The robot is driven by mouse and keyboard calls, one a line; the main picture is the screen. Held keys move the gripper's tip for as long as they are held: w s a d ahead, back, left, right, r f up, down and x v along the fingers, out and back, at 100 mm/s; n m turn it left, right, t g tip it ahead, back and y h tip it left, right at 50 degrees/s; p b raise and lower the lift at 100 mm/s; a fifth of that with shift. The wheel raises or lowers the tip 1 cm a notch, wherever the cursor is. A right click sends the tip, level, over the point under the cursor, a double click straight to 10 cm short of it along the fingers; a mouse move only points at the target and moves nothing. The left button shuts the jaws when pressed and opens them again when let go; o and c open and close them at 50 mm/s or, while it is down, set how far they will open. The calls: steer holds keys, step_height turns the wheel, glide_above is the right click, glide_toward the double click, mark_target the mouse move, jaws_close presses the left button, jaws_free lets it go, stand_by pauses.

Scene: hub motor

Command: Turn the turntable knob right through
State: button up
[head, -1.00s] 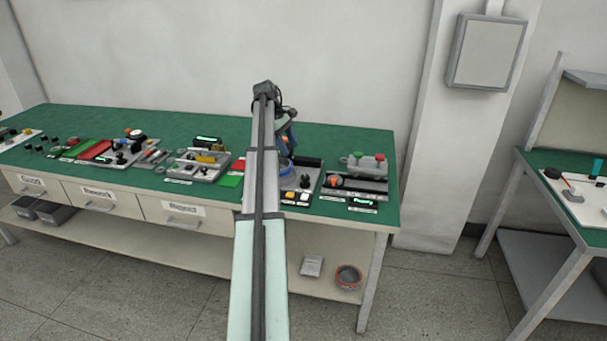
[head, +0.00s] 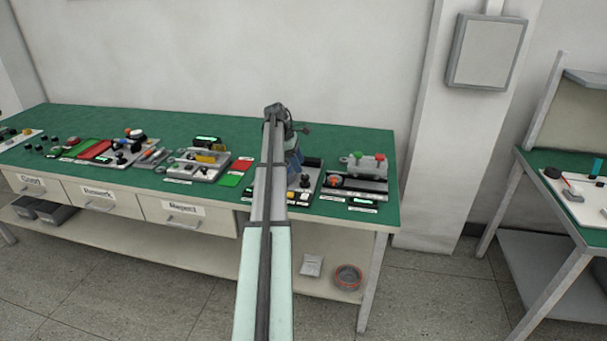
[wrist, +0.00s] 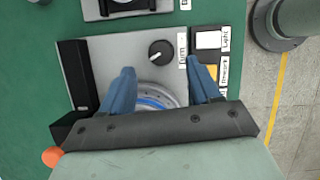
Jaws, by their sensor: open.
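The turntable knob (wrist: 161,53) is a round black knob with a white pointer line, on a grey plate (wrist: 104,52) beside a label that seems to read "Turn". It shows in the wrist view just beyond my fingertips. My gripper (wrist: 158,82) is open, with two blue fingers spread apart and nothing between them. The knob lies ahead of the gap between the fingers, not between them. A round silver turntable with a blue ring (wrist: 157,102) lies below the fingers, partly hidden by my gripper. In the head view my arm hides much of this station.
A white button (wrist: 208,40) and an orange button (wrist: 210,72) sit right of the knob, with labels. A black upright block (wrist: 75,75) stands along the plate's left edge. In the head view, a fixture with green and red knobs (head: 368,160) stands to the right.

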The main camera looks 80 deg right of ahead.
mark_target(305, 176)
steer(key=shift+x, duration=2.7)
steer(key=shift+c, duration=0.3)
steer(key=c, duration=0.9)
steer(key=shift+c, duration=0.3)
steer(key=m+y, duration=0.1)
steer(key=m, duration=0.2)
steer(key=shift+d, duration=0.15)
steer(key=shift+s+m+t+y, duration=0.15)
steer(key=shift+m+y, duration=0.35)
steer(key=shift+m, duration=0.65)
steer(key=shift+w+m+t+y, duration=0.15)
steer(key=shift+m+y, duration=0.35)
steer(key=shift+m, duration=0.65)
steer(key=shift+s, duration=0.1)
